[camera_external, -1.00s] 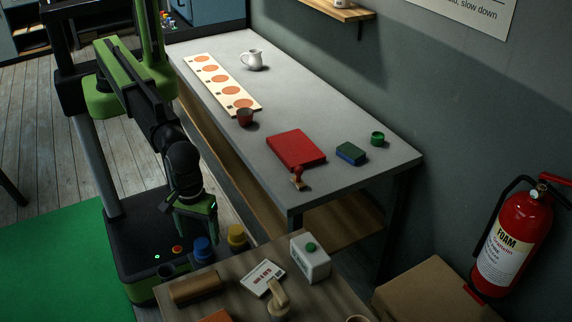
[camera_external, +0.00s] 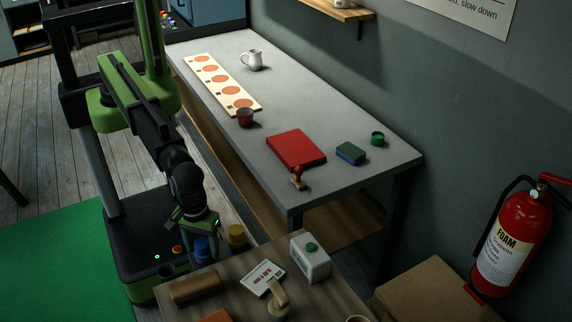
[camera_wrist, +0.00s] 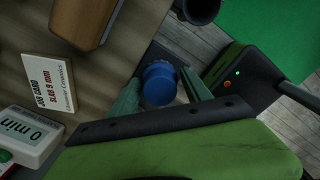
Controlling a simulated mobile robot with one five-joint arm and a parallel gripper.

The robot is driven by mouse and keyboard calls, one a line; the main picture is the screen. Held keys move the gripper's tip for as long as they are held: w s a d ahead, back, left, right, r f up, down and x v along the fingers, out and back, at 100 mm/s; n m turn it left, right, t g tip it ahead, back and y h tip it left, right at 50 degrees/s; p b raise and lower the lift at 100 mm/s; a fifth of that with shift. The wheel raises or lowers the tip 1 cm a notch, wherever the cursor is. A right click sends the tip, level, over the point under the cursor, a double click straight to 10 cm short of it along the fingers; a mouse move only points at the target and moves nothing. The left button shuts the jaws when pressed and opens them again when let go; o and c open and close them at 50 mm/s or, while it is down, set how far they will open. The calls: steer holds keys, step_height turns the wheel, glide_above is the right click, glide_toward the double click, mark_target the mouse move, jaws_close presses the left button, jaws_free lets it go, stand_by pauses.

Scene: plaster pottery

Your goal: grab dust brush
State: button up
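I cannot identify the dust brush with certainty. A tan piece with an upright handle (camera_external: 279,298) on the near wooden table may be it; it does not show in the wrist view. A brown block-like piece (camera_external: 194,287) lies left of it, and shows at the top of the wrist view (camera_wrist: 84,20); its kind is unclear. My gripper (camera_external: 201,236) is low beside the table's far left corner, over a blue jar (camera_external: 202,250). In the wrist view its fingers (camera_wrist: 162,98) are apart, with the blue jar (camera_wrist: 160,82) between them in the picture; I see no grip on it.
A job card (camera_external: 262,279) and a white timer (camera_external: 310,259) are on the near table. A yellow jar (camera_external: 237,236) stands beside the blue one. A dark cup (camera_wrist: 199,9) is near the jar. The grey bench (camera_external: 330,120) holds a red box (camera_external: 297,149) and a stamp (camera_external: 297,177).

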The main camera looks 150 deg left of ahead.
mark_target(201, 242)
steer(key=c, duration=1)
steer(key=shift+r+p, duration=0.6)
step_height(201, 242, up, 4)
steer(key=p, duration=0.4)
steer(key=s+d+r+p, duration=0.5)
steer(key=d, duration=0.5)
steer(key=shift+d+r+p, duration=0.25)
steer(key=shift+r+p, duration=0.15)
